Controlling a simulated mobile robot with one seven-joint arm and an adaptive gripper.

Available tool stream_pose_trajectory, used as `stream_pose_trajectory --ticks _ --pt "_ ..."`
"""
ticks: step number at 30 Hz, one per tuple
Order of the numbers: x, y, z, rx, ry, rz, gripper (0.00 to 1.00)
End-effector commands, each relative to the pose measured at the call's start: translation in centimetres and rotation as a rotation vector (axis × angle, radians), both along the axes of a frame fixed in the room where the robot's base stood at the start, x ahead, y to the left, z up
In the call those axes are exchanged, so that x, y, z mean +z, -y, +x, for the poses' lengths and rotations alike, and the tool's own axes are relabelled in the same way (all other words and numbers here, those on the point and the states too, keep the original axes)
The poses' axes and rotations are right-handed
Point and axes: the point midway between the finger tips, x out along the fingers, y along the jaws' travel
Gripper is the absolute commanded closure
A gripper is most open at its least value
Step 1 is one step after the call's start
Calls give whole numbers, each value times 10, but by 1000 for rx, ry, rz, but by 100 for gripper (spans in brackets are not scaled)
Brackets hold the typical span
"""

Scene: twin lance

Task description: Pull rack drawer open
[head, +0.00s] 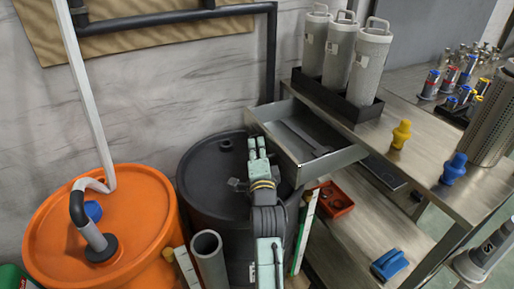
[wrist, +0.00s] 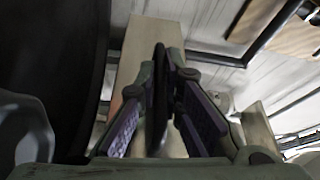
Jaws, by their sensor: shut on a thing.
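The rack drawer (head: 335,160) is a grey metal tray that stands pulled out under the steel rack top, its inside showing from above. A long dark flat item (head: 303,136) lies in it. My gripper (head: 257,152) is at the drawer's near left side, above the black barrel. In the wrist view my gripper (wrist: 160,118) has its two purple-padded fingers either side of a thin dark handle (wrist: 158,75), shut on it. The pale drawer front (wrist: 150,35) shows behind the handle. In the head view my gripper hides the handle.
A black barrel (head: 205,165) and an orange barrel (head: 60,240) stand left of the rack. On the rack top (head: 425,175) are grey canisters (head: 340,55), a yellow plug (head: 401,134) and a blue plug (head: 454,168). A red bin (head: 335,205) sits on the lower shelf.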

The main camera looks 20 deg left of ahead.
Motion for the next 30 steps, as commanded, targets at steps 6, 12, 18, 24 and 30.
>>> stream_pose_trajectory --ticks 6,12,18,24,30 --pt "0 1 0 -1 -1 0 81" --pt "0 0 0 -1 -1 0 72" --pt "0 0 0 0 -1 0 72" --pt "-3 9 -16 0 -4 1 72" --pt "-5 27 -45 -1 -3 0 72"
